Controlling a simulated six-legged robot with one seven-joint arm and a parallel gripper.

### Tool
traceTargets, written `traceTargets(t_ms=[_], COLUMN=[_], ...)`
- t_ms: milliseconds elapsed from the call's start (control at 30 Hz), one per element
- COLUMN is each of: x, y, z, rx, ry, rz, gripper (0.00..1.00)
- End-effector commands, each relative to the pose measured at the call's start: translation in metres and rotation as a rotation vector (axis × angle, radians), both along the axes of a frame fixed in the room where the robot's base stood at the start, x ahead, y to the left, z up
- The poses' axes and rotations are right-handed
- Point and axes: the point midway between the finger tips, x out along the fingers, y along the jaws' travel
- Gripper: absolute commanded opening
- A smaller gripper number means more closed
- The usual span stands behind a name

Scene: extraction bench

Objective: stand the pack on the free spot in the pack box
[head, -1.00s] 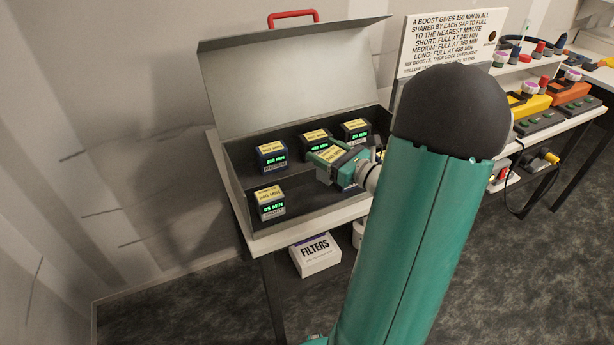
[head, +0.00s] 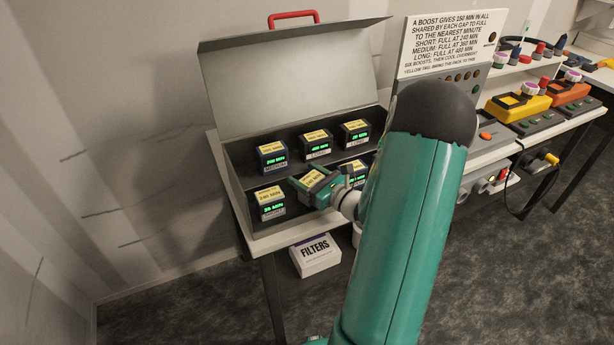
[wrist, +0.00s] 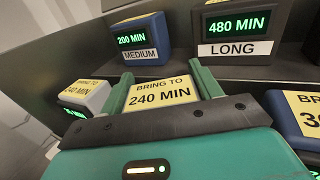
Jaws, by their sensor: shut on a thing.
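The pack box (head: 238,206) is an open dark grey case with its lid up. My gripper (head: 312,180) is shut on a pack with a yellow "BRING TO 240 MIN" label, which shows between the green fingers in the wrist view (wrist: 160,94). The held pack is in the front row of the box, between a grey-white short pack (head: 270,204) on the left and a blue pack (head: 354,171) on the right. The fingers and the gripper body hide its sides and base, so I cannot tell whether it touches the box floor.
The back row holds a blue medium pack (head: 272,157), a dark long pack (head: 317,145) and another long pack (head: 355,134). The raised lid (head: 290,85) stands behind them. A filters carton (head: 316,252) is on the shelf below. A signboard (head: 450,45) stands to the right.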

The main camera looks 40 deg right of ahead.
Motion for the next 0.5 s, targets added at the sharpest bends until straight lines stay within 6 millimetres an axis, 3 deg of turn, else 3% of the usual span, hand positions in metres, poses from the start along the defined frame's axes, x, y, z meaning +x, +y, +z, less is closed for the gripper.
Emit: traceTargets(t_ms=[100, 133, 233, 500], x=[0.0001, -0.0001, -0.0001, -0.0002], y=[-0.0002, -0.0001, -0.0001, -0.0001], z=[-0.0025, -0.003, -0.0027, -0.0021], rx=[0.0, 0.001, 0.0, 0.0], ry=[-0.001, 0.0, 0.0, 0.0], rz=[0.0, 0.0, 0.0, 0.0], gripper=[0.26, 0.67, 0.85, 0.85])
